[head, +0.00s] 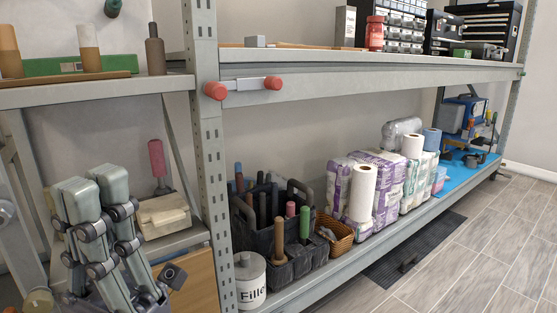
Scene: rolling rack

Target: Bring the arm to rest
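My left gripper (93,188) is at the lower left of the head view. Its two grey-green fingers point up, side by side and close together in the picture. From this angle I cannot tell whether they touch or stand apart. No held object shows between them. My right gripper is not in view.
A rack post (207,150) stands right of my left gripper. The long lower shelf holds a white filler tub (250,281), a dark tool caddy (284,265), a wicker basket (340,237) and paper rolls (362,192). A red-ended bar (243,86) juts out at the upper shelf. Floor at right is open.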

